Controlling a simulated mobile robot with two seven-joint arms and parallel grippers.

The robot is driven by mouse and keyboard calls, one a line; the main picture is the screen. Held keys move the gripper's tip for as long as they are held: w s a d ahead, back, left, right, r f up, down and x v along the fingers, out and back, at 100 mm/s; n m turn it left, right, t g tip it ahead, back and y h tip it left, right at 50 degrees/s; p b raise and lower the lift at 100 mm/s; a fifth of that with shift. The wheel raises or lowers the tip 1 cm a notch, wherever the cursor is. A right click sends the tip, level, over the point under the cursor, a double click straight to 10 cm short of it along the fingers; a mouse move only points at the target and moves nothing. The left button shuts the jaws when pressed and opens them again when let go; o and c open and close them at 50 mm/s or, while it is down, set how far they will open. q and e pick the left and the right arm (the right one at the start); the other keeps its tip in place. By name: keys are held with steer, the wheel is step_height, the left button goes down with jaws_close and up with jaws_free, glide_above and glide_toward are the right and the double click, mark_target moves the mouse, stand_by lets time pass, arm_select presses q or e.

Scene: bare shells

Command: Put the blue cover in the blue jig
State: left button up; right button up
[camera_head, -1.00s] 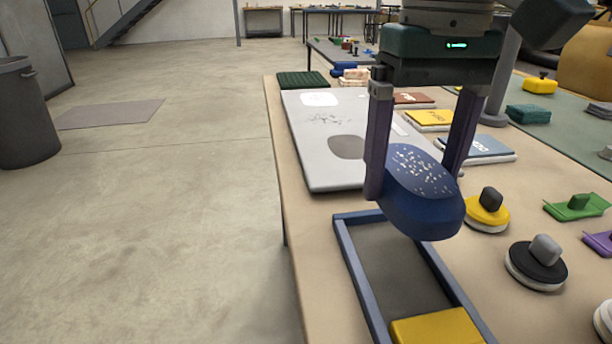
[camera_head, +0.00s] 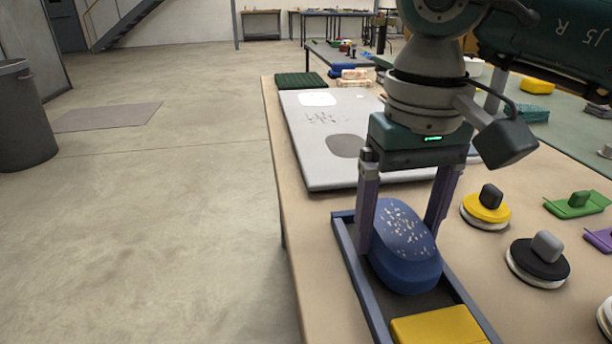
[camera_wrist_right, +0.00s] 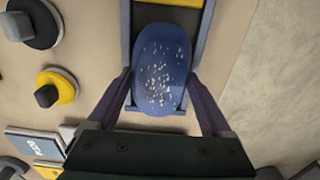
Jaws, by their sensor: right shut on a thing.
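The blue cover (camera_head: 405,262) is a rounded, oval blue piece with pale speckles on top. My right gripper (camera_head: 400,240) is shut on it, one finger on each side. The blue jig (camera_head: 356,276) is a long, low frame with blue-grey walls and a dark floor on the table. The cover is over the jig's far part, between its side walls; I cannot tell if it touches the floor. The right wrist view shows the cover (camera_wrist_right: 160,80) between the fingers and the jig wall (camera_wrist_right: 207,25) beside it. My left gripper is not in view.
A yellow block (camera_head: 438,326) sits in the jig's near part. A grey panel (camera_head: 318,165) lies behind the jig. A yellow round piece (camera_head: 480,211) and a black one (camera_head: 530,264) stand to the right. Open floor lies left of the table.

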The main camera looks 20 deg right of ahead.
mark_target(399, 225)
steer(key=shift+f+b, duration=0.4)
steer(key=shift+f, duration=0.05)
steer(key=o, duration=1.2)
steer(key=shift+r, duration=0.25)
steer(key=shift+r+p, duration=0.9)
steer(key=shift+p, duration=0.05)
step_height(399, 225, up, 11)
